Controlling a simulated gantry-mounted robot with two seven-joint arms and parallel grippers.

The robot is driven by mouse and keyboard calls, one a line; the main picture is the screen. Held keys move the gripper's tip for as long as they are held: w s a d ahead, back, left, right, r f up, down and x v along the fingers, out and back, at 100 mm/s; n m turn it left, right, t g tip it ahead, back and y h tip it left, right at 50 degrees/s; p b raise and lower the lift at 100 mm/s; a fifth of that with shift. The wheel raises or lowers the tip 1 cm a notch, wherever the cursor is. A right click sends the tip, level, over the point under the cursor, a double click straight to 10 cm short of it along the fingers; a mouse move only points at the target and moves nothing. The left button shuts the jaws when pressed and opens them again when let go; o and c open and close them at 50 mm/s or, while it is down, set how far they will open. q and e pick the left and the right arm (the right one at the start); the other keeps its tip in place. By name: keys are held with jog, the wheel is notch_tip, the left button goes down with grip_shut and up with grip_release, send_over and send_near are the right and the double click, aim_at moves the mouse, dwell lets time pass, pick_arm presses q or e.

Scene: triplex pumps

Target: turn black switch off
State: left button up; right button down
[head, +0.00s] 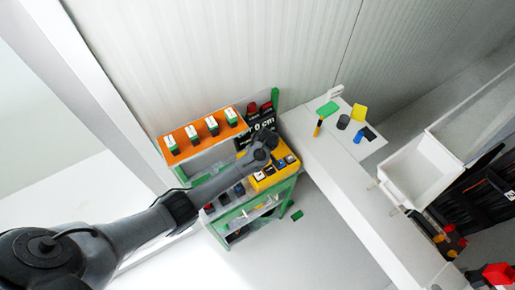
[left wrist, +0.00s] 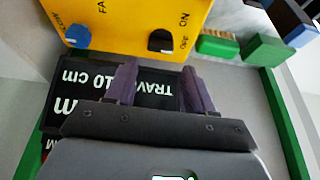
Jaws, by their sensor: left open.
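The black switch (left wrist: 161,41) sits on a yellow panel (left wrist: 125,18), beside ON and OFF lettering, at the top of the left wrist view. A blue knob (left wrist: 76,37) is on the same panel to its left. My left gripper (left wrist: 160,78) is open and empty, its two dark fingers apart and pointing toward the panel, with the switch ahead between the finger lines. No contact shows. In the head view the yellow box (head: 262,184) is on the green bench, and my left gripper end (head: 265,142) is above it; its fingertips are hard to make out. My right gripper is not in view.
A black sign with white lettering (left wrist: 75,90) lies behind the fingers. An orange panel with several white-and-green units (head: 205,134) is at the back. A white table (head: 335,178) with small items stands right.

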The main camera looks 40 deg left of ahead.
pick_arm(q)
jog(key=v, duration=0.4)
jog(key=shift+d+r, duration=0.15)
jog(key=shift+r, duration=0.05)
jog(key=shift+s, duration=0.1)
jog(key=s+d+m+h+p, duration=0.1)
jog(key=s+d+m, duration=0.35)
jog(key=s, duration=0.25)
jog(key=s+d+m+h, duration=0.2)
jog(key=s+d+m, duration=0.25)
jog(key=s, duration=0.25)
jog(key=s+d+r+m+t, duration=0.1)
jog(key=s+r+m, duration=0.2)
jog(key=s+r, duration=0.2)
jog(key=s+d+r+m+t+h+p, duration=0.1)
jog(key=s+r+m, duration=0.2)
jog(key=s, duration=0.7)
jog(key=shift+r, duration=1)
jog(key=shift+d, duration=0.1)
